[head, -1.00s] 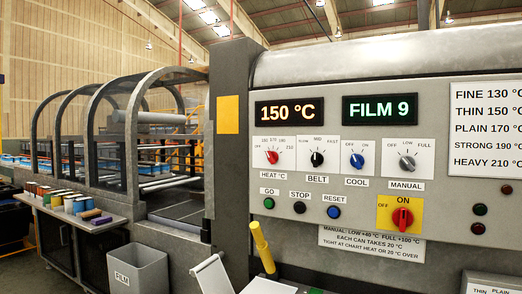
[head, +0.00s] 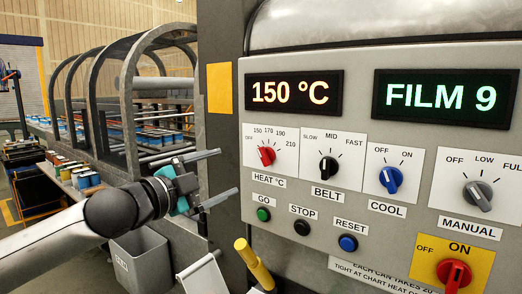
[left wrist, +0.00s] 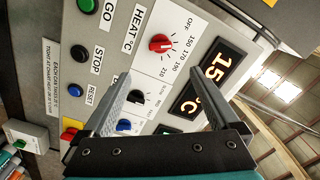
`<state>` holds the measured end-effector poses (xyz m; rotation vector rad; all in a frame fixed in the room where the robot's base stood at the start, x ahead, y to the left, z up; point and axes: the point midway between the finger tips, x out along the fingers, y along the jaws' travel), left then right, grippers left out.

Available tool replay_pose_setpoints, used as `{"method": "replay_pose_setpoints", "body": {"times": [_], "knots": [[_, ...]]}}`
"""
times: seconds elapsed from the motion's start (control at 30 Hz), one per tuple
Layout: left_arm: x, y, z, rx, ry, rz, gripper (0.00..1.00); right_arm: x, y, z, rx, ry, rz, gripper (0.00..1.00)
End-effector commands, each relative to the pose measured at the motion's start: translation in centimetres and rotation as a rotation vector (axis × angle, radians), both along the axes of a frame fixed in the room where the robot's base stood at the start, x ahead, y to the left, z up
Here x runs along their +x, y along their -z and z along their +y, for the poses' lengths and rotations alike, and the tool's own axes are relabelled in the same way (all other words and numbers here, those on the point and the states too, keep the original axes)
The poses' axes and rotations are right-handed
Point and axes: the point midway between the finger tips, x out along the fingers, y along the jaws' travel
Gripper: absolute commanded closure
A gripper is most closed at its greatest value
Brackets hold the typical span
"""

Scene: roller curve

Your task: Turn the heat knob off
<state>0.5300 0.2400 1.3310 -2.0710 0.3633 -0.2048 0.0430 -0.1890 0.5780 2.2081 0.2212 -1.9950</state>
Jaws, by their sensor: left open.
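The red heat knob (head: 266,156) sits on a white dial card above the label HEAT °C. Its pale pointer aims to the upper left, near the 150 mark. The display (head: 294,92) above reads 150 °C. My left gripper (head: 228,172) is open and empty, just left of the knob, with its fingers toward the panel. In the left wrist view the knob (left wrist: 160,43) shows ahead between the two fingertips (left wrist: 160,65), not touched by either. My right gripper is not in view.
The black belt knob (head: 328,168), blue cool knob (head: 390,179) and grey manual knob (head: 478,194) stand to the right. Green (head: 263,214), black (head: 302,227) and blue (head: 347,242) buttons sit below. A yellow handle (head: 254,264) sticks up beneath the panel.

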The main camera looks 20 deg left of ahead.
Motion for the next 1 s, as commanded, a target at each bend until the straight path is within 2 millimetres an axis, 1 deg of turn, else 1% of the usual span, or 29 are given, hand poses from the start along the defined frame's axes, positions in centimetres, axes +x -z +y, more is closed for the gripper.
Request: {"method": "replay_pose_setpoints", "body": {"times": [0.07,0.17,0.33,0.7,1.0], "knots": [[0.1,-0.2,-0.2,0.002,0.004,-0.002,0.05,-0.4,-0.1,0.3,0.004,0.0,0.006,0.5],[0.8,-0.3,-0.4,-0.002,0.003,-0.002,0.05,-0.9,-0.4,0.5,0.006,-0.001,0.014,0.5],[2.9,-0.4,-1.3,-0.004,0.005,-0.003,0.05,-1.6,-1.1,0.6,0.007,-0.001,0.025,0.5],[8.3,-0.3,-3.2,-0.002,0.004,-0.003,0.05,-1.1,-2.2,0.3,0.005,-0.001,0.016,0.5],[12.0,-0.2,-4.6,0.001,0.004,-0.002,0.05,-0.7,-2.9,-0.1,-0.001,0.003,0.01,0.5]]}}
